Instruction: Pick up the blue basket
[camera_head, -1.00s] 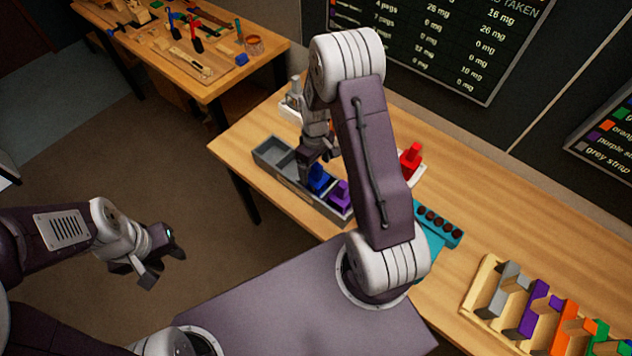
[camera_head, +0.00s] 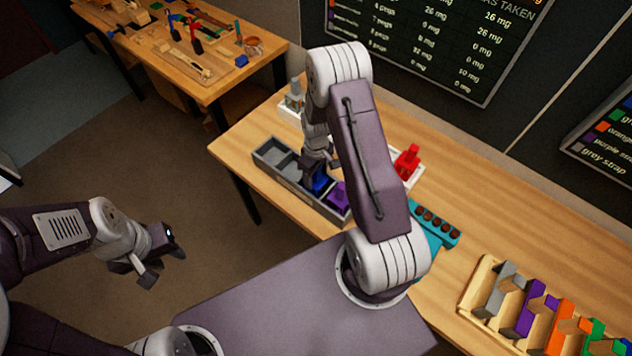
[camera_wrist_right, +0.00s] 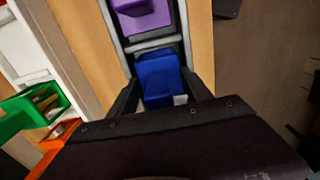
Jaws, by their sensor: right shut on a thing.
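The blue basket (camera_wrist_right: 158,75) sits in a compartment of the grey divided tray on the bench, seen in the right wrist view between my right gripper's two fingers. In the head view the blue basket (camera_head: 320,182) is partly hidden under my right gripper (camera_head: 312,180). The right gripper, also in the wrist view (camera_wrist_right: 160,98), is shut on the blue basket, pointing down into the tray. My left gripper (camera_head: 160,262) hangs over the floor, away from the bench, empty, with its fingers apart.
The grey tray (camera_head: 268,155) also holds a purple piece (camera_head: 338,194) beside the blue one. A red piece (camera_head: 407,160) stands behind on a white base. A teal rack (camera_head: 436,222) and a wooden rack of coloured pieces (camera_head: 480,290) are to the right. Bench space between is clear.

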